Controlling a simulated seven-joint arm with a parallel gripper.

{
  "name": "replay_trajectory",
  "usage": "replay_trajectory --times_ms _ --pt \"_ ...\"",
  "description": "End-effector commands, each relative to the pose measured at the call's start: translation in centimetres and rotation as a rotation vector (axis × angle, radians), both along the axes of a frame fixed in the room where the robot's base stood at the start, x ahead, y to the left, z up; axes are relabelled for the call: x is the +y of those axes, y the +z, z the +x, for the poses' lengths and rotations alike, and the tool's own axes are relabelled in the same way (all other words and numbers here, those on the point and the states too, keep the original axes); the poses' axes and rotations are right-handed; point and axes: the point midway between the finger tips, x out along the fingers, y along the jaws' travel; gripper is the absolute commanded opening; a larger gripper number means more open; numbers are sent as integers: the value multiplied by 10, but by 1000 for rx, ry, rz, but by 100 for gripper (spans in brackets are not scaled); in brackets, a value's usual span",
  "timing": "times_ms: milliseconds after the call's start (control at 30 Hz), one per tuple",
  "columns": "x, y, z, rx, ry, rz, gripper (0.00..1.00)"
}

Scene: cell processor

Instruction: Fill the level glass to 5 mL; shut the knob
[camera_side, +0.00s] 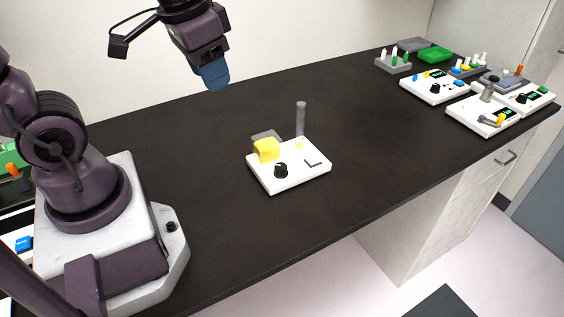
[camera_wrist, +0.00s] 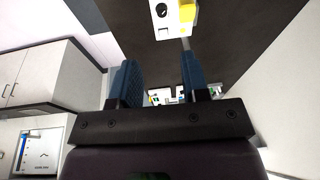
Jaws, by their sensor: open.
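A white device (camera_side: 300,174) sits on the black bench in the middle of the side view. It carries a black knob (camera_side: 281,171), a yellow block (camera_side: 267,150) and a small black L-shaped mark. A clear grey upright tube (camera_side: 300,119), apparently the level glass, stands at its back edge; I cannot make out a liquid level. My gripper (camera_side: 215,76) is high above the bench, up and left of the device, touching nothing. In the wrist view my gripper (camera_wrist: 158,78) has its two blue fingers apart with nothing between them. The device (camera_wrist: 168,32) and knob (camera_wrist: 162,10) show at the top there.
A grey piece (camera_side: 266,136) lies behind the yellow block. Other white devices (camera_side: 434,86) and racks (camera_side: 393,65) stand at the far right end of the bench. The bench around the central device is clear.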

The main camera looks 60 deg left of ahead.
Motion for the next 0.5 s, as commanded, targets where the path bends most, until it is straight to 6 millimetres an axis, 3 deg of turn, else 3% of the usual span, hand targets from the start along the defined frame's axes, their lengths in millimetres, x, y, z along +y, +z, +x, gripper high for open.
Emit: replay_trajectory --times_ms 200,500 --pt "15 -52 43 186 39 3 42" --pt "21 -131 96 303 80 -65 42"
